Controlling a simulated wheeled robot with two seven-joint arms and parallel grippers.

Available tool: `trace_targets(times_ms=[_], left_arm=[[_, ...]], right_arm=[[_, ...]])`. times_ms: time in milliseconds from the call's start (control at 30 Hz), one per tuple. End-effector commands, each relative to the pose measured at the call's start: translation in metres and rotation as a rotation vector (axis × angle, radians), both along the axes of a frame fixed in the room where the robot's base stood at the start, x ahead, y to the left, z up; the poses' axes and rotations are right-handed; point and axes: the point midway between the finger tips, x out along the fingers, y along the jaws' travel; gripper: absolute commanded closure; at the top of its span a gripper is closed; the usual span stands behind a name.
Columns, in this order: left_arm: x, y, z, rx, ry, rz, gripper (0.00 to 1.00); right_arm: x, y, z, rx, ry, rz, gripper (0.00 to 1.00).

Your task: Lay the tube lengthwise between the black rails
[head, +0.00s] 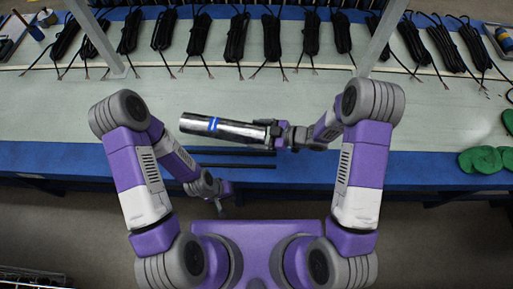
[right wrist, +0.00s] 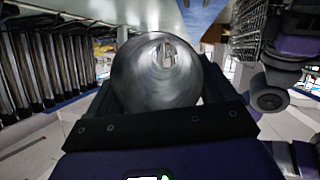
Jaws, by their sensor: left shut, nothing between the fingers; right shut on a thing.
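The tube (head: 235,128) is a shiny metal cylinder with a blue band. In the head view it lies roughly level, pointing left from my right gripper (head: 278,134), which is shut on its right end. In the right wrist view I look along the hollow inside of the tube (right wrist: 160,75) between the fingers. The black rails (head: 235,159) run left to right near the table's front edge, just below the tube in the picture. My left gripper (head: 221,204) is shut and empty, low in front of the table edge. Whether the tube touches anything below is unclear.
Bundles of black cable (head: 236,38) line the back of the pale table (head: 130,95). Two grey posts rise from the table. Green coiled items (head: 486,160) lie at the right on the blue front edge (head: 420,167). The table's middle is mostly clear.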

Motion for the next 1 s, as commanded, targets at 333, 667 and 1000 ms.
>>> trace_targets(times_ms=[333,667,1000], left_arm=[[0.000,0.000,-0.014,0.000,0.000,0.000,1.00],[0.000,0.000,-0.029,0.000,0.000,0.000,1.00],[0.000,0.000,-0.056,0.000,0.000,0.000,1.00]], right_arm=[[-0.028,0.007,-0.024,0.007,-0.005,0.174,0.78],[-0.028,0.007,-0.042,0.006,-0.004,0.176,0.78],[-0.028,0.007,-0.074,0.005,-0.006,0.176,0.78]])
